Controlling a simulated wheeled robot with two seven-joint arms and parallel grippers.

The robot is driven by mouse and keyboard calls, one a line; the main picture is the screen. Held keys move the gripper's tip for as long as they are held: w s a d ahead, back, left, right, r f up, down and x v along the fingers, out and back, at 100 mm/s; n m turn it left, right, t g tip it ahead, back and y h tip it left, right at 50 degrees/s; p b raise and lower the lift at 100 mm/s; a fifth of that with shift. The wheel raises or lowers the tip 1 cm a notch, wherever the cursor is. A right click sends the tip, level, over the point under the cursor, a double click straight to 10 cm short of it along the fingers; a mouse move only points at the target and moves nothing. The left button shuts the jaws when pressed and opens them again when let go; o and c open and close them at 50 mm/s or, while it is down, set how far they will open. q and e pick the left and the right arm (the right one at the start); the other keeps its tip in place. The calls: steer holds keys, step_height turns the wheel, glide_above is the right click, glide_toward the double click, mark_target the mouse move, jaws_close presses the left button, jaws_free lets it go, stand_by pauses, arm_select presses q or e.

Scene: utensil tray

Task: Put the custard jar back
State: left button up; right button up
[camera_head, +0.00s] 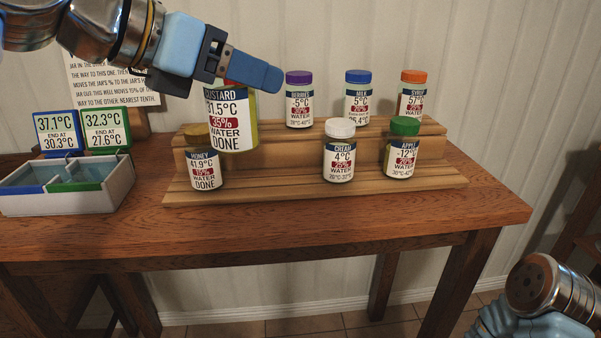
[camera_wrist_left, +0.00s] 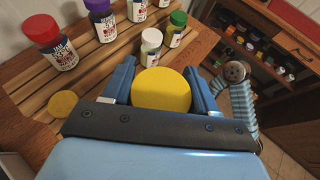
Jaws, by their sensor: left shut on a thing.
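The custard jar (camera_head: 232,119) has a yellow lid (camera_wrist_left: 161,89) and a label reading 31.5°C, 35% water, done. My left gripper (camera_wrist_left: 161,84) is shut around it; it also shows in the head view (camera_head: 236,72). The jar is upright and appears held in the air, in front of the left part of the wooden rack (camera_head: 262,187). The rack has two steps. The lower step shows a bare gap between the honey jar (camera_head: 203,168) and the white-lidded cream jar (camera_head: 339,160). My right gripper is out of view.
The green-lidded jar (camera_head: 402,157) stands on the lower step. Purple (camera_head: 299,106), blue (camera_head: 357,103) and orange-lidded (camera_head: 411,99) jars stand on the upper step, with a red-lidded jar (camera_wrist_left: 45,35) largely hidden in the head view. A two-compartment tray (camera_head: 66,205) stands left.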

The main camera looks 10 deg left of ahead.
arm_select(q)
steer(key=w+f, duration=0.1)
steer(key=w, duration=0.1)
steer(key=w+f, duration=0.1)
steer(key=w, duration=0.2)
steer(key=w+f, duration=0.2)
steer(key=w, duration=0.1)
steer(key=shift+w+d, duration=0.1)
steer(key=shift+d, duration=0.3)
steer(key=w+f+b, duration=0.1)
steer(key=w+f, duration=0.2)
steer(key=f, duration=0.1)
steer(key=shift+w, duration=0.4)
steer(key=f, duration=0.1)
steer(key=w+f+b, duration=0.1)
steer(key=f, duration=0.2)
steer(key=shift+w+a+f+b, duration=0.1)
steer(key=shift+w+f+b, duration=0.15)
steer(key=shift+w+b, duration=0.1)
steer(key=shift+f, duration=0.2)
steer(key=shift+f, duration=0.15)
steer(key=o, duration=1.4)
steer(key=shift+o, duration=0.2)
